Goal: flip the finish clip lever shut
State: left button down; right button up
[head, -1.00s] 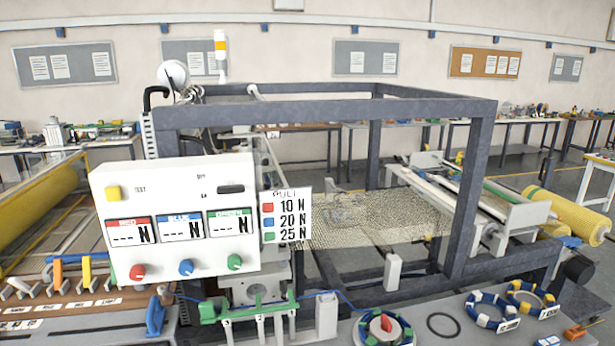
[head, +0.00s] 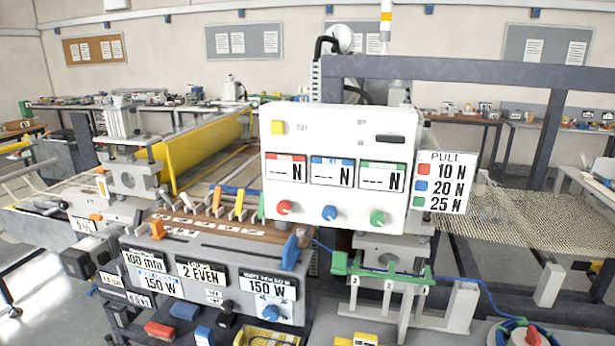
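I cannot tell which part is the finish clip lever; the labels near the levers are too small or blurred to read. A row of small coloured levers (head: 217,201) stands along a brown strip (head: 205,226) left of the white control panel. Most of them stand up, in orange, yellow and blue. A larger blue lever (head: 290,250) stands upright at the right end of the grey console, below the panel. Orange pieces (head: 157,229) sit at the console's left end. Neither of my grippers shows in the head view.
A green bracket (head: 385,272) is below. Mesh (head: 520,222) stretches right under a dark frame (head: 470,75).

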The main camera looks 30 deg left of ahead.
aim_at(184, 197)
jog(key=u, duration=1.6)
